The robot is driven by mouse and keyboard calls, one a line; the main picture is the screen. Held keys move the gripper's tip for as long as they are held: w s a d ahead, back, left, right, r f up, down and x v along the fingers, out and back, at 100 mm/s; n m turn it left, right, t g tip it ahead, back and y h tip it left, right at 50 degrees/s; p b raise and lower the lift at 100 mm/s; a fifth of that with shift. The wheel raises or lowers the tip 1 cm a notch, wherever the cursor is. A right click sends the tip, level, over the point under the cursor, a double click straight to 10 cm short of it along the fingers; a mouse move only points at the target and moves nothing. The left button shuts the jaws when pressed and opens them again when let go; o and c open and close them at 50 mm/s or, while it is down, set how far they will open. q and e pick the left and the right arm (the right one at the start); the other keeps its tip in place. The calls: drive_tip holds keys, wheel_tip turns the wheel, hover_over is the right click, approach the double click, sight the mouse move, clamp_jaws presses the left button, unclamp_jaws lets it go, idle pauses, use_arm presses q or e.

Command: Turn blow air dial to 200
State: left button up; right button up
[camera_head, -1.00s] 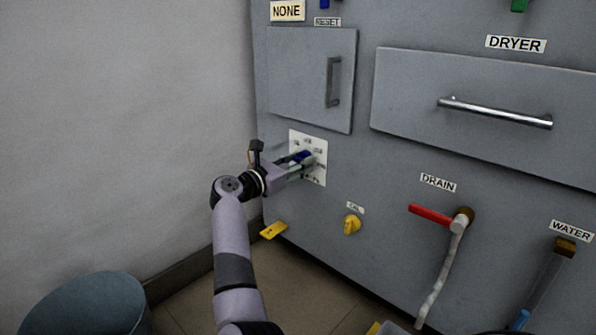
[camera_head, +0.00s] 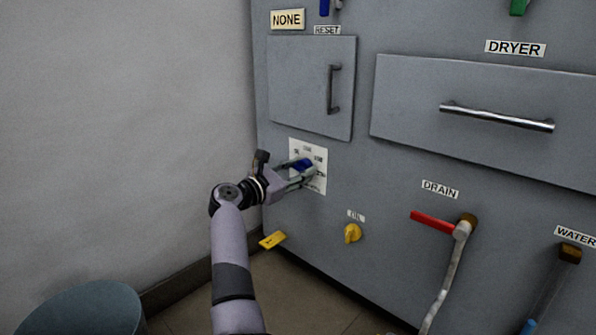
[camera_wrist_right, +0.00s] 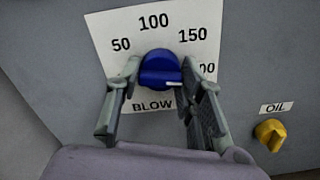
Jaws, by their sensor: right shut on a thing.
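The blue blow air dial (camera_wrist_right: 158,66) sits on a white scale card (camera_wrist_right: 200,20) marked 50, 100, 150 and a partly hidden number ending in 00 at the right. Its white pointer mark (camera_wrist_right: 173,83) points right, roughly toward that hidden number; I cannot tell if it lines up exactly. In the head view the dial (camera_head: 301,164) is at the panel's lower left. My right gripper (camera_wrist_right: 161,72) is shut on the dial, one finger on each side; it also shows in the head view (camera_head: 303,170). My left gripper is not in view.
A yellow OIL knob (camera_wrist_right: 269,133) is right of the card. A door (camera_head: 305,88) is above. A blue-grey bin (camera_head: 85,310) stands at lower left.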

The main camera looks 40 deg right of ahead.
drive_tip(key=o, duration=0.9)
drive_tip(key=shift+f, duration=0.15)
drive_tip(key=shift+o, duration=1.3)
